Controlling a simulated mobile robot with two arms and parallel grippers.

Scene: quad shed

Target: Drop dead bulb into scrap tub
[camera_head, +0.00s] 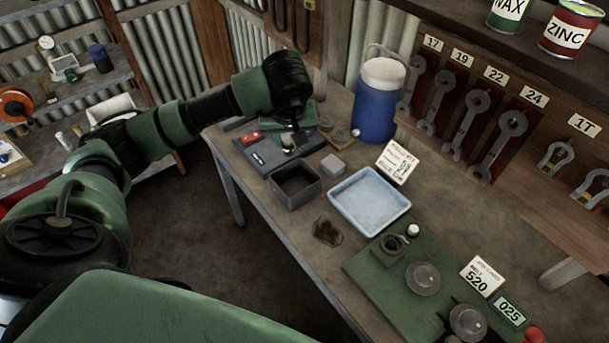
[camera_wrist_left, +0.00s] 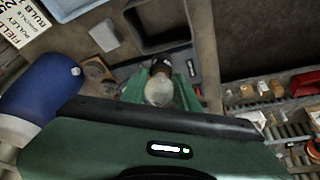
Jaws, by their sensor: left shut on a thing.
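My left gripper (camera_head: 289,132) reaches down over the far left part of the bench. It is shut on a bulb (camera_head: 288,143), which shows pale below the fingers. In the left wrist view the bulb (camera_wrist_left: 158,92) has a round clear globe and a dark base, between the green fingers (camera_wrist_left: 160,88). The dark grey open tub (camera_head: 308,193), which looks like the scrap tub, stands nearer the bench's front edge than the gripper. It also shows in the left wrist view (camera_wrist_left: 165,46), beyond the bulb. Its visible inside looks empty. My right gripper is not in view.
A pale blue tray (camera_head: 370,200) sits right of the tub, with a small grey block (camera_head: 333,165) between. A blue jug (camera_head: 377,105) stands behind. A green board (camera_head: 405,275) with round parts lies at the right. Wrenches (camera_head: 480,105) hang on the wall rack.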

